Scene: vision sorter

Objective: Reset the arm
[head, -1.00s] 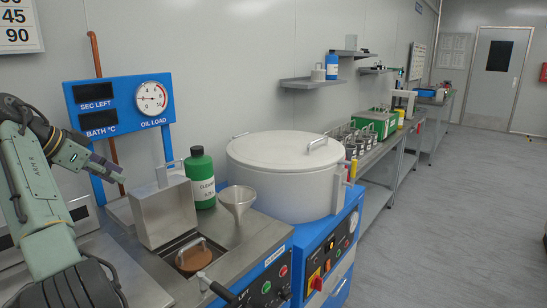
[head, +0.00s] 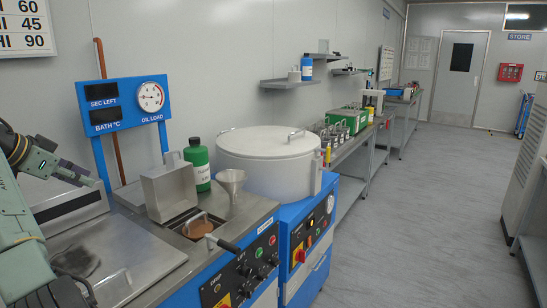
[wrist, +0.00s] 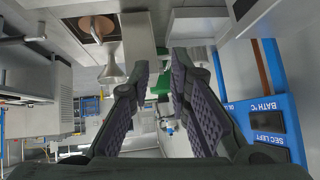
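My green-grey arm rises at the left edge in the head view, partly cut off by the frame. My gripper (head: 82,172) points right, above the steel worktop and left of the blue gauge panel (head: 122,103). In the wrist view my gripper (wrist: 161,68) shows two dark padded fingers standing apart. Nothing is between them, only background. The gripper touches nothing that I can see.
A steel box (head: 168,190), a green bottle (head: 197,164), a funnel (head: 231,181) and a large lidded drum (head: 270,165) stand on the benches. Wall shelves (head: 287,81) hang behind. Open floor (head: 420,200) lies right, with a grey cabinet (head: 527,180) at the far right.

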